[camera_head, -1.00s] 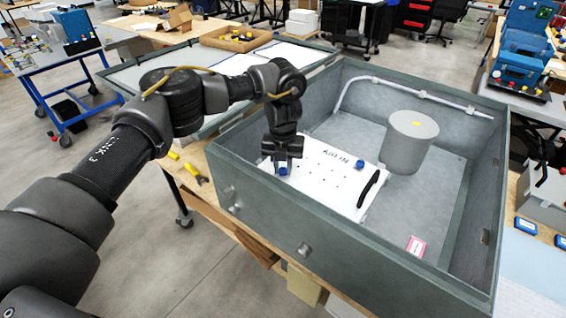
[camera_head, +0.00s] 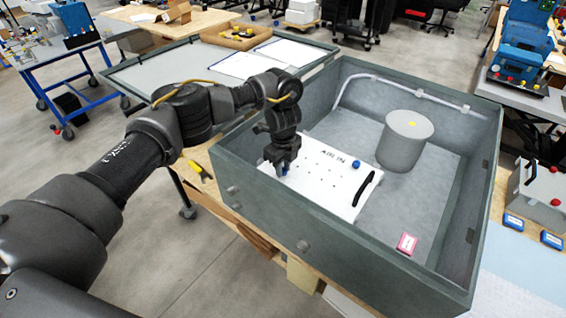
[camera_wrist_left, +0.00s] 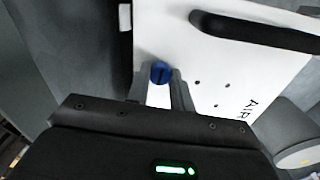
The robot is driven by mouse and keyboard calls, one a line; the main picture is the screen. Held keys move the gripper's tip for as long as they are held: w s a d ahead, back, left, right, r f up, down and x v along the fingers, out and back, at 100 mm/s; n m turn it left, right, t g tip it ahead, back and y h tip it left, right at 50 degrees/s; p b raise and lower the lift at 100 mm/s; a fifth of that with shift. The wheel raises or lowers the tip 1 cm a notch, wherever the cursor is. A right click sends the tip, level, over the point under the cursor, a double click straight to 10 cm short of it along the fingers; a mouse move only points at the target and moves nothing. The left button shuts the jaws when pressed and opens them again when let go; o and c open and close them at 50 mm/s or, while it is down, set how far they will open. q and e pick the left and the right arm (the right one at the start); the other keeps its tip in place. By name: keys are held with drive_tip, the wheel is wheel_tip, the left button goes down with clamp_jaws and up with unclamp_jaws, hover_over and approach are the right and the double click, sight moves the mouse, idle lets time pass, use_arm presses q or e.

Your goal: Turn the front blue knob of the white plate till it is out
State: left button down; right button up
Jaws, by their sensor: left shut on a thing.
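The white plate (camera_head: 320,184) lies inside the grey open box, with small dark holes, lettering and a black handle (camera_head: 366,189) on it. Its front blue knob (camera_head: 284,171) is mostly hidden under my left gripper (camera_head: 281,166), which points down at the plate's near left part. In the left wrist view the blue knob (camera_wrist_left: 160,72) has a dark slot and sits between the two fingertips (camera_wrist_left: 161,78). My left gripper is shut on this knob. Another blue knob (camera_head: 356,163) stands on the plate's far right side. My right gripper is not in view.
The grey box (camera_head: 330,252) has raised walls around the plate. A grey cylinder (camera_head: 404,141) stands behind the plate, and a red and white label (camera_head: 407,244) lies on the box floor at right. A pipe (camera_head: 420,88) runs along the back wall.

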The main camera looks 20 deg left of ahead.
use_arm(q)
drive_tip(key=n+p, duration=0.2)
drive_tip(key=n, duration=0.1)
drive_tip(key=shift+s+n, duration=0.15)
drive_tip(key=shift+n, duration=0.15)
drive_tip(key=n+p, duration=0.2)
drive_tip(key=n, duration=0.1)
drive_tip(key=shift+f+n, duration=0.1)
drive_tip(key=shift+n, duration=0.2)
drive_tip(key=shift+n+p, duration=0.3)
drive_tip(key=shift+n, duration=0.6)
drive_tip(key=n, duration=0.2)
drive_tip(key=shift+f+n, duration=0.1)
drive_tip(key=shift+n, duration=0.3)
drive_tip(key=n, duration=0.4)
drive_tip(key=shift+n, duration=0.3)
drive_tip(key=n, duration=1)
drive_tip(key=shift+n, duration=0.4)
drive_tip(key=n, duration=0.4)
drive_tip(key=shift+n, duration=0.4)
